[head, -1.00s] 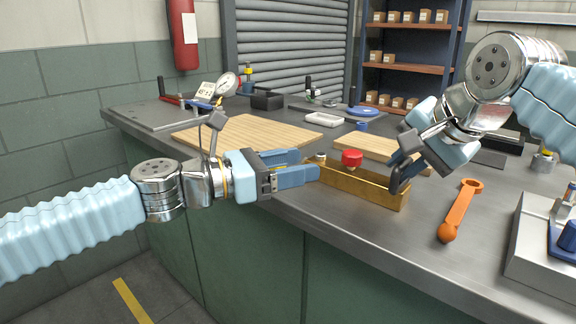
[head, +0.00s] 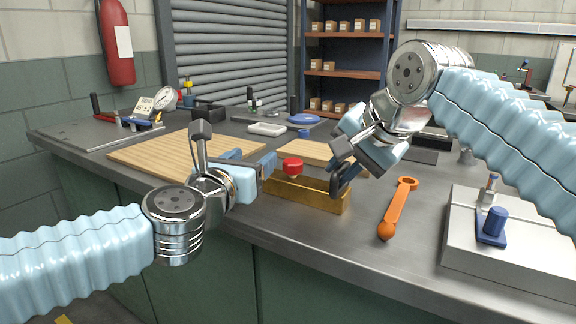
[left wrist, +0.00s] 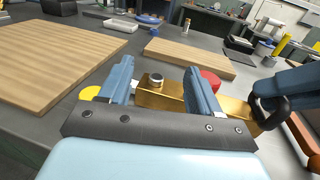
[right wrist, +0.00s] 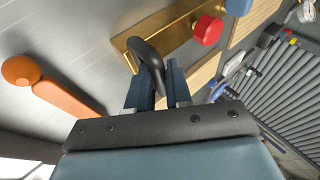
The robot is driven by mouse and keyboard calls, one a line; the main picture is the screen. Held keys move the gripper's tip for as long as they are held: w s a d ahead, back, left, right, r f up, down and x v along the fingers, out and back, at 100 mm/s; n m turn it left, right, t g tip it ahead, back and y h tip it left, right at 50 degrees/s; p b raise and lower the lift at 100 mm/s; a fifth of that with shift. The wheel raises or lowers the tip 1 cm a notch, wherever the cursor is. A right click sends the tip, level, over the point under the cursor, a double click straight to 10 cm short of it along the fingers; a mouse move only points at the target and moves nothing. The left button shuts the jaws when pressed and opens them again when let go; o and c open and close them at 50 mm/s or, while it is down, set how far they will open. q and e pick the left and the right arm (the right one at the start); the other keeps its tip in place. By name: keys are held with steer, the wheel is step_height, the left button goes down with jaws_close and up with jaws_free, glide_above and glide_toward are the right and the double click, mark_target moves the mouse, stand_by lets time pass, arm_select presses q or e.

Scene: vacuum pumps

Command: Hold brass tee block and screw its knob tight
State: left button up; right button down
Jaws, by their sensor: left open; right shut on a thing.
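The brass tee block (head: 310,194) is a long gold bar near the table's front edge, with a red knob (head: 292,168) on top. In the left wrist view a small silver-and-dark fitting (left wrist: 156,80) stands on the bar between the fingers of my left gripper (left wrist: 158,68). That gripper is open at the bar's left end, with the red knob (left wrist: 211,80) just beyond its right finger. My right gripper (head: 342,178) is shut at the bar's right end, on a black curved handle (right wrist: 146,60). The exact contact is partly hidden.
An orange wrench (head: 397,210) lies right of the bar. A grey box with a blue fixture (head: 491,226) stands at the right front. Wooden boards (head: 165,155) lie behind. Bare table shows between the wrench and the bar.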

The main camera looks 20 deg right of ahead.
mark_target(289, 169)
arm_select(q)
steer(key=s+y, duration=0.1)
steer(key=s+r+n+t, duration=0.1)
steer(key=s+r+n+t+y, duration=0.1)
steer(key=shift+s+y, duration=0.3)
steer(key=shift+s, duration=0.1)
steer(key=shift+m+g+h, duration=0.3)
steer(key=shift+g+h, duration=0.1)
steer(key=s+f, duration=0.1)
steer(key=s, duration=0.1)
steer(key=s+d+f, duration=0.1)
steer(key=s, duration=0.2)
steer(key=s+f, duration=0.1)
steer(key=s, duration=0.1)
steer(key=shift+s+d+f, duration=0.2)
steer(key=shift+d, duration=0.05)
steer(key=shift+w+d+f, duration=0.1)
steer(key=shift+w+d, duration=0.1)
steer(key=x, duration=1.1)
steer(key=c, duration=1)
steer(key=shift+w, duration=0.1)
steer(key=shift+h, duration=0.3)
